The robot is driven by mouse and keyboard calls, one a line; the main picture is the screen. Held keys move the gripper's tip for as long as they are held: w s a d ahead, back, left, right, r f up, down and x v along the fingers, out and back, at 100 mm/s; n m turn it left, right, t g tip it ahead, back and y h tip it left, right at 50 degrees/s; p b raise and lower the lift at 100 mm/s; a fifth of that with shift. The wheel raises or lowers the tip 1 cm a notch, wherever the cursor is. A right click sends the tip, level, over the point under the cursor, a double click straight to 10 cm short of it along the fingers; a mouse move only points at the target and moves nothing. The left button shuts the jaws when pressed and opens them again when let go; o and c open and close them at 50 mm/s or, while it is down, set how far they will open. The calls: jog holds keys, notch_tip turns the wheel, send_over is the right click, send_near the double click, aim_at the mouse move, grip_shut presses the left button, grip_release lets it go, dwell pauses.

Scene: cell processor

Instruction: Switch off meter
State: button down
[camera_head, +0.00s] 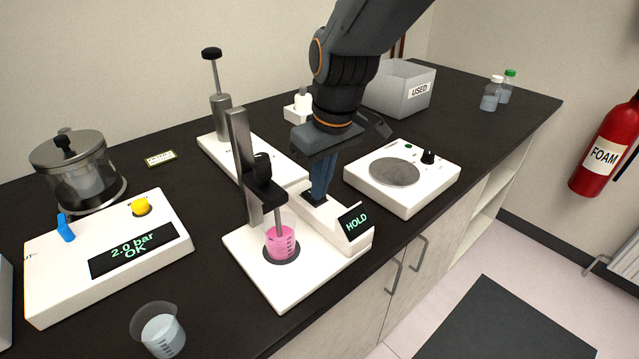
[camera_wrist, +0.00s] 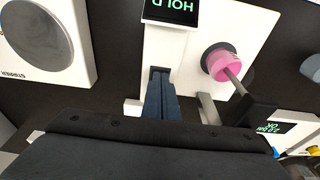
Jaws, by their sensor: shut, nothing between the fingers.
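The meter is a white unit (camera_head: 348,241) with a dark display (camera_head: 355,221) reading "HOLD". The display also shows in the wrist view (camera_wrist: 172,10). A black stand arm holds a probe in a beaker of pink liquid (camera_head: 281,243) beside it. My gripper (camera_head: 317,196) is shut and empty, pointing down at the top of the meter behind the display. In the wrist view the fingertips (camera_wrist: 159,72) are over a small dark recess in the white housing. The fingers hide most of that recess, so I cannot tell the switch's position or whether they touch it.
A stirrer plate (camera_head: 413,187) stands right of the meter, and a grey "USED" bin (camera_head: 398,98) behind it. A white pressure unit (camera_head: 60,270) reading "2.0 bar OK" stands left. A beaker (camera_head: 160,333) is at the front. A plunger stand (camera_head: 221,118) is behind.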

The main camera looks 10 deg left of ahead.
jog(key=shift+s+d+f+y+b, duration=0.1)
jog(key=shift+f+y+b, duration=0.2)
jog(key=shift+b, duration=0.05)
jog(key=shift+r, duration=0.1)
jog(key=shift+w+a+r+p, duration=0.35)
jog(key=shift+w+a+p, duration=0.15)
jog(key=shift+a+p, duration=0.1)
jog(key=shift+r+p, duration=0.45)
jog(key=shift+r, duration=0.15)
jog(key=p+v, duration=0.2)
jog(key=v, duration=0.1)
jog(key=shift+w+a+r+p, duration=0.15)
jog(key=shift+a+p, duration=0.1)
jog(key=shift+p, duration=0.15)
jog(key=s+d+r+b, duration=0.2)
jog(key=d+r, duration=0.1)
jog(key=r, duration=0.5)
jog(key=shift+s+d+r, duration=0.15)
jog(key=shift+s+r, duration=0.15)
jog(key=shift+s, duration=0.1)
